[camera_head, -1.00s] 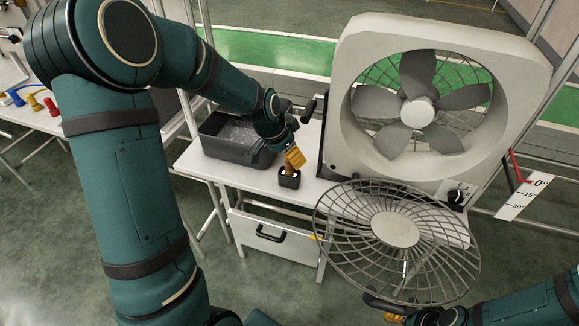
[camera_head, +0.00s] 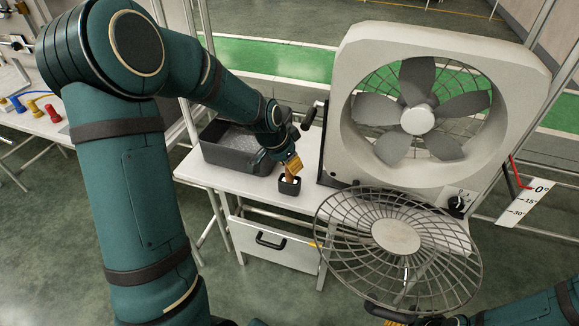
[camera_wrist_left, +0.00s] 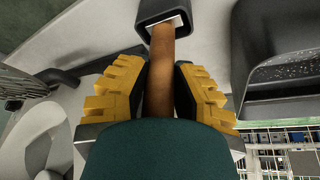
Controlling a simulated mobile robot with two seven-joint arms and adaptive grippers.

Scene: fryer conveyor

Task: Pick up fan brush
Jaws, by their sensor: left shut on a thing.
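The fan brush shows as a brown handle (camera_wrist_left: 160,75) rising from a small black square holder (camera_head: 290,186) on the white table; its lower end is hidden inside. My left gripper (camera_head: 291,163), with yellow fingers, is shut on the handle just above the holder. In the left wrist view the fingers (camera_wrist_left: 158,95) lie on both sides of the handle, and the holder's opening (camera_wrist_left: 165,12) is just beyond them. My right gripper (camera_head: 398,321) is at the bottom edge, by the black handle of the round wire guard; its fingers are mostly cut off.
A large grey fan (camera_head: 350,150) stands on the table to the right of the holder. The wire guard (camera_head: 397,236) is tilted out in front of it. A dark tray (camera_head: 235,153) sits left of the holder. A drawer (camera_head: 275,246) is below the tabletop.

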